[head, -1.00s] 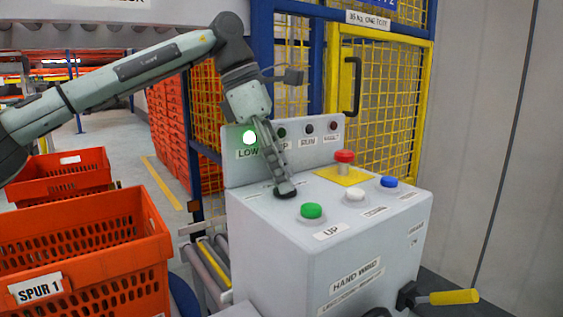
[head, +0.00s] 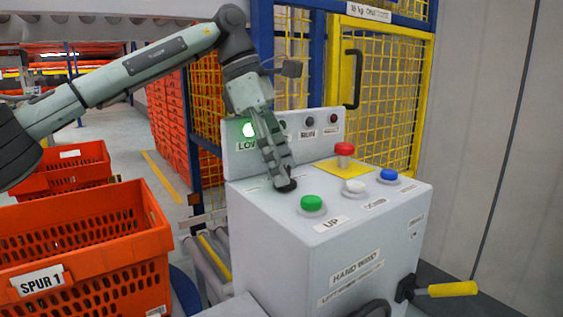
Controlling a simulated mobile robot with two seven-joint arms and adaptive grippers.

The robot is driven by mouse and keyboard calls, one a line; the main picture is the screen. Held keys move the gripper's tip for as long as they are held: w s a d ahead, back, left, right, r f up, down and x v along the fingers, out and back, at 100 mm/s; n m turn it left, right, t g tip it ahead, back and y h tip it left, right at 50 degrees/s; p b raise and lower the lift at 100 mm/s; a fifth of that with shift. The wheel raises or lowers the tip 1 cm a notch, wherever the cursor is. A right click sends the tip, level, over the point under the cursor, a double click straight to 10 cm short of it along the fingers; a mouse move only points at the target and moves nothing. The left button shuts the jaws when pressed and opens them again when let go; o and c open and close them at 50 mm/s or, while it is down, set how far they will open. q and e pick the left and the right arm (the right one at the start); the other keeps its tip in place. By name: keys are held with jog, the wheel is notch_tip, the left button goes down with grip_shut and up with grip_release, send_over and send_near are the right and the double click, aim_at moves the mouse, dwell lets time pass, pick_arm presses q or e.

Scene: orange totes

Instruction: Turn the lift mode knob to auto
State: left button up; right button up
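The control box (head: 270,235) stands in the middle of the head view. A dark round knob (head: 286,186) sits on its sloped top at the left, behind the green button (head: 312,203). My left gripper (head: 281,178) reaches down from above with its fingertips at the knob, hiding most of it. The fingers look close together around the knob, but the gap between them is hard to see. The knob's pointer and most of its labels are hidden. My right gripper is not in view.
A red button (head: 344,149) on a yellow plate, a white button (head: 354,187) and a blue button (head: 389,175) share the top. A yellow-handled crank (head: 452,289) sticks out at lower right. Orange totes (head: 85,250) stand at left; yellow mesh fencing (head: 385,100) is behind.

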pick_arm(q)
jog(key=shift+o, duration=0.5)
jog(key=shift+r, duration=0.25)
jog(key=v, duration=1.1)
jog(key=shift+r, duration=0.25)
jog(key=shift+a, duration=0.1)
jog(key=x, duration=1.2)
jog(key=shift+f, duration=0.1)
jog(key=shift+a, duration=0.1)
